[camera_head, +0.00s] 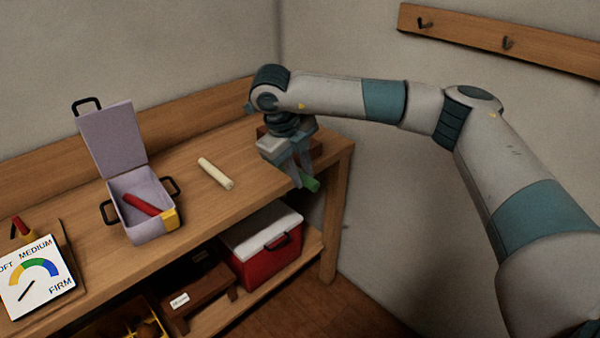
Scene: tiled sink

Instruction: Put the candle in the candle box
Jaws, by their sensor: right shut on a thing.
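My right gripper (302,176) is above the right end of the wooden bench, fingers pointing down. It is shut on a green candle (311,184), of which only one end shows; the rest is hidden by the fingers. A lilac box (152,228) with its lid (113,140) standing open is on the bench, well left of the gripper. A red candle (141,205) lies inside this box. A cream candle (216,173) lies on the bench between the box and the gripper. My left gripper is not in view.
A dial board (38,275) reading "MEDIUM" and "FIRM" stands at the bench's left end. A brown block (316,147) is partly hidden behind my gripper. A red cooler with a white lid (262,232) is on the lower shelf. The bench (215,215) is clear around the cream candle.

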